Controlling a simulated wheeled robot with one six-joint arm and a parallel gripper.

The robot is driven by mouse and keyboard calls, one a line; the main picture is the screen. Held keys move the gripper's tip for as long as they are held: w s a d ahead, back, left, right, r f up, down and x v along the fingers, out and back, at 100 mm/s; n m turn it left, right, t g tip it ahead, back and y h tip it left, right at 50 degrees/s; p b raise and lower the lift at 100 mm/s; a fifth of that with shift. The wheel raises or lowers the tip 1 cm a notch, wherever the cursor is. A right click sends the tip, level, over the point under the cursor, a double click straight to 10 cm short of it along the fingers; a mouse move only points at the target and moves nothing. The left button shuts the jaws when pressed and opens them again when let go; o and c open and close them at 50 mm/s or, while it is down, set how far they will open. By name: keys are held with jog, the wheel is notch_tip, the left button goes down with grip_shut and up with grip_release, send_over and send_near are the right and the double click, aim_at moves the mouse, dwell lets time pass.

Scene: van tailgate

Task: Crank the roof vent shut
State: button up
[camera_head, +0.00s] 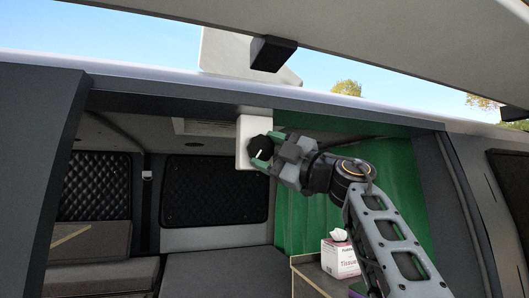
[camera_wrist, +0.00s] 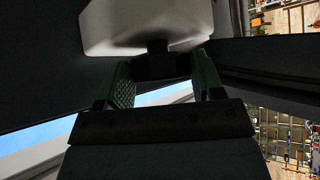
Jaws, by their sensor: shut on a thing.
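A black round knob (camera_head: 259,148) with a white pointer line sits on a white housing (camera_head: 242,130) at the upper edge of the van's rear opening. My gripper (camera_head: 268,151) is shut on the knob, its green fingers on either side. In the wrist view the dark knob (camera_wrist: 160,66) shows between the fingers (camera_wrist: 163,78), below the pale housing (camera_wrist: 148,22). A pale tilted panel (camera_head: 228,52), which looks like the raised roof vent lid, stands above the roof edge. Its lower part is hidden behind the roof edge, and a black block covers some of it.
The raised tailgate (camera_head: 400,45) hangs overhead, with the black block (camera_head: 272,53) in front of the lid. A green curtain (camera_head: 300,222) hangs behind my arm. A tissue box (camera_head: 339,260) stands on a cabinet below. Bench cushions (camera_head: 105,275) fill the lower left.

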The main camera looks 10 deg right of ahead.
jog(key=shift+s+r+n+g, duration=0.2)
jog(key=shift+r+n+g, duration=0.15)
jog(key=shift+n, duration=0.25)
jog(key=o, duration=0.9)
jog(key=shift+w+a+f, duration=0.15)
jog(key=shift+w+a, duration=0.1)
jog(key=shift+a, duration=0.05)
jog(key=shift+w+a+f, duration=0.1)
jog(key=shift+w, duration=0.15)
jog(key=shift+s+d+f+b, duration=0.2)
jog(key=shift+s+b, duration=0.05)
jog(key=shift+b, duration=0.05)
jog(key=shift+g, duration=0.25)
jog(key=b+v, duration=0.4)
jog(key=v, duration=0.9)
jog(key=shift+s+d+r, duration=0.1)
jog(key=shift+r, duration=0.1)
